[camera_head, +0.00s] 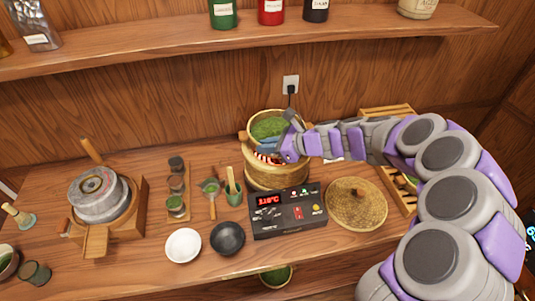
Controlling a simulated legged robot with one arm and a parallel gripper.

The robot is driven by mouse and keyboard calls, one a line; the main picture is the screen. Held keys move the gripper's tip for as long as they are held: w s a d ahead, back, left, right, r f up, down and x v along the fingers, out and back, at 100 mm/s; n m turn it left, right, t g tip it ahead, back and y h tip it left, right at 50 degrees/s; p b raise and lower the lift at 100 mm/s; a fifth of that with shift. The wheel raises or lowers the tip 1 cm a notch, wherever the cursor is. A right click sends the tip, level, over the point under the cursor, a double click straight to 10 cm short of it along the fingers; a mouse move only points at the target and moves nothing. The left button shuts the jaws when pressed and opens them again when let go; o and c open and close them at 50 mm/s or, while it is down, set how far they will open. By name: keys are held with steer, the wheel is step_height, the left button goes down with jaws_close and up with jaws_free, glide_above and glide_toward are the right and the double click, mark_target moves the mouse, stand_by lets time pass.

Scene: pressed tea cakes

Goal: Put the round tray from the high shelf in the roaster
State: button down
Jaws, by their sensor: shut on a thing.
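The roaster (277,178) is a round woven drum on the counter behind a black control box (288,212) with a lit red display. Red shows inside its opening. A round tray (250,121) with a pale rim and green leaves is at the roaster's mouth, towards its back, and looks tilted. My gripper (270,146) reaches in from the right and is shut on the tray near its front right edge. The gripper hides part of the tray and of the roaster's opening. I cannot tell whether the tray touches the roaster. The high shelf (150,42) runs across the top.
A woven lid (357,204) lies right of the roaster. A wooden rack (386,113) stands behind my arm. A stone mill (98,194), white bowl (183,245) and black bowl (227,238) stand left. Another round container with green leaves (276,276) shows below the counter's front edge.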

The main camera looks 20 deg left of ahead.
step_height(320, 180, down, 3)
steer(key=shift+f+b, duration=0.15)
steer(key=shift+b, duration=0.45)
steer(key=shift+d, duration=0.2)
steer(key=c, duration=1.2)
jaws_free()
steer(key=shift+a, duration=0.1)
steer(key=p+v, duration=0.2)
steer(key=v, duration=1)
steer(key=shift+p, duration=0.3)
